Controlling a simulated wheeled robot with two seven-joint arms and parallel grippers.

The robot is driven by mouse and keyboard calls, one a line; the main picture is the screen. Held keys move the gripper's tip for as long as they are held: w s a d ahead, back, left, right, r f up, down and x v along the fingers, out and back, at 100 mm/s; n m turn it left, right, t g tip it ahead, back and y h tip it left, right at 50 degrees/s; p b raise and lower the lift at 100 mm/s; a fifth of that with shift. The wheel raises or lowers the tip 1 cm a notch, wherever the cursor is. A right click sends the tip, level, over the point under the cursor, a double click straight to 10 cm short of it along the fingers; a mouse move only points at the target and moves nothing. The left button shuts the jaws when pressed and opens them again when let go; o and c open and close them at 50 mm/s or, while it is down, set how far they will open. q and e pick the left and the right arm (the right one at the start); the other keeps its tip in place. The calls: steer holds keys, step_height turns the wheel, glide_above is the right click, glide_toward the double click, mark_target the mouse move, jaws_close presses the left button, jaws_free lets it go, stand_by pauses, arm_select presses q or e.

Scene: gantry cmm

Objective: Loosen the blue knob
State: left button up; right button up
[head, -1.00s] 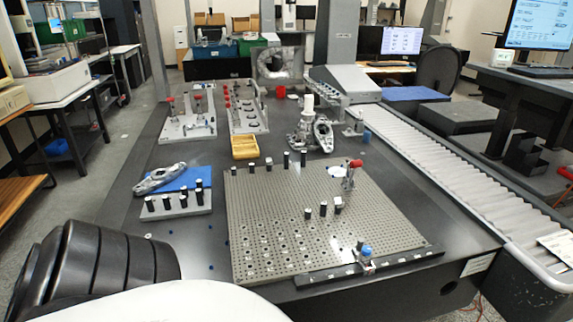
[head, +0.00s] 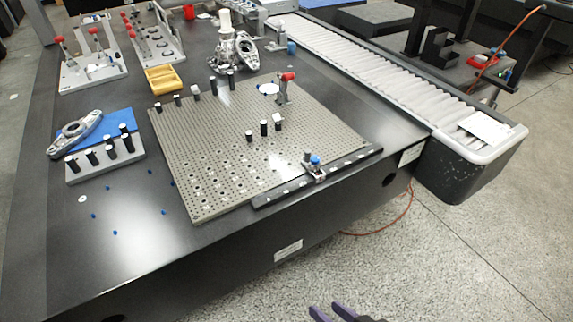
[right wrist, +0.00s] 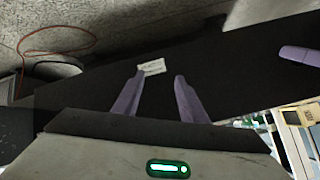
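The small blue knob (head: 315,160) sits on a little clamp on the black rail (head: 340,168) along the front right edge of the perforated grey plate (head: 215,180). My right gripper (head: 326,308) shows at the bottom edge of the head view, beyond the table's front side and well apart from the knob. In the right wrist view my right gripper (right wrist: 159,75) is open and empty, facing the dark table side. A single purple finger, seemingly of my left gripper (right wrist: 300,54), shows at the right there; its opening is hidden. The knob is not recognisable in the wrist view.
A red-topped clamp (head: 284,88) and black pins stand on the plate. A grey block with black pins (head: 105,158) and a blue mat (head: 110,122) lie to its left. A roller conveyor (head: 350,65) runs along the right.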

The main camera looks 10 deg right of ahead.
steer(key=w+a+r+m+t+y+b, duration=0.1)
steer(key=w+a+r+m+t+y, duration=0.1)
steer(key=w+r+m, duration=0.35)
steer(key=m+t+h+b, duration=0.25)
steer(key=m+t, duration=0.35)
steer(key=m, duration=2.2)
glide_toward(317, 162)
arm_select(q)
steer(key=shift+w+d+f, duration=0.1)
steer(key=shift+d+f, duration=0.15)
steer(key=shift+f, duration=0.35)
steer(key=shift+w+d+f, duration=0.1)
steer(key=shift+d+f, duration=0.1)
steer(key=shift+f, duration=0.4)
arm_select(e)
steer(key=w, duration=0.2)
steer(key=w+a, duration=0.1)
steer(key=w, duration=0.5)
steer(key=shift+w+a+f, duration=0.25)
steer(key=shift+c, duration=0.5)
jaws_close()
